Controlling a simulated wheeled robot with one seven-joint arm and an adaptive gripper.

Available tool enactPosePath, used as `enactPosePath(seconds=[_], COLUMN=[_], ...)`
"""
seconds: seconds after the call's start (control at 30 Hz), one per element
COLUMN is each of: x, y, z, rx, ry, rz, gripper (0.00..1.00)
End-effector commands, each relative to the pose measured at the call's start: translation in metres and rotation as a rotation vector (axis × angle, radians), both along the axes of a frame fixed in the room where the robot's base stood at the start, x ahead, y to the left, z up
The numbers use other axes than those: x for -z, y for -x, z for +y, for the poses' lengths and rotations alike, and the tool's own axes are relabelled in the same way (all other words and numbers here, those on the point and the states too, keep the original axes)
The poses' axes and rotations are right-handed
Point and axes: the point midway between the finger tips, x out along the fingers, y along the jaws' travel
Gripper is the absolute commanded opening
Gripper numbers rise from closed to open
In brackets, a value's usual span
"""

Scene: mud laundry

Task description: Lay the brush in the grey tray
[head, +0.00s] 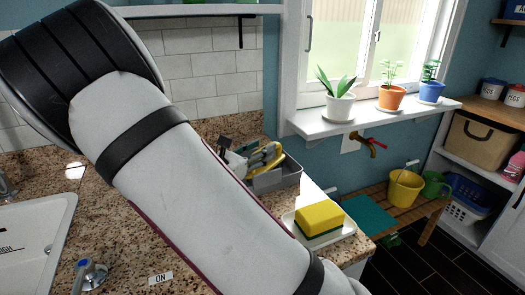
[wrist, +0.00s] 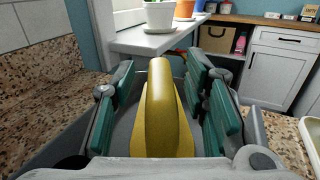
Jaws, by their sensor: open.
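The yellow brush (wrist: 162,110) lies between the spread fingers of my gripper (wrist: 160,75) in the wrist view, its rounded handle pointing away and a wider yellow part below. A gap shows on both sides of the handle. The grey tray (head: 278,179) stands on the granite counter in the head view. My gripper (head: 250,160) is at this tray, with a bit of the yellow brush (head: 277,162) beside its fingers. Grey tray surface shows around the brush in the wrist view. My arm and gripper hide the tray's left part and the brush's underside.
A yellow and green sponge (head: 320,218) sits on a white dish (head: 345,232) right of my forearm. Potted plants stand on the windowsill (head: 375,118) behind. A sink (head: 35,235) is at left. A low wooden bench (head: 415,212) holds a yellow bucket (head: 404,188).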

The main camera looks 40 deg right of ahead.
Motion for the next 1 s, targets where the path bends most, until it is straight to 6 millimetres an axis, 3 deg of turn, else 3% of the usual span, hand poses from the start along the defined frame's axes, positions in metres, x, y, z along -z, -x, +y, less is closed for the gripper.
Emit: enactPosePath(seconds=[0.2, 0.43, 0.67, 1.0], x=[0.0, 0.0, 0.0, 0.0], y=[0.011, 0.02, 0.024, 0.025], z=[0.049, 0.088, 0.103, 0.104], rx=[-0.006, -0.005, -0.002, -0.002], ry=[0.0, 0.001, 0.001, 0.001], rz=[0.001, 0.001, 0.002, 0.002], gripper=[0.41, 0.41, 0.41, 0.41])
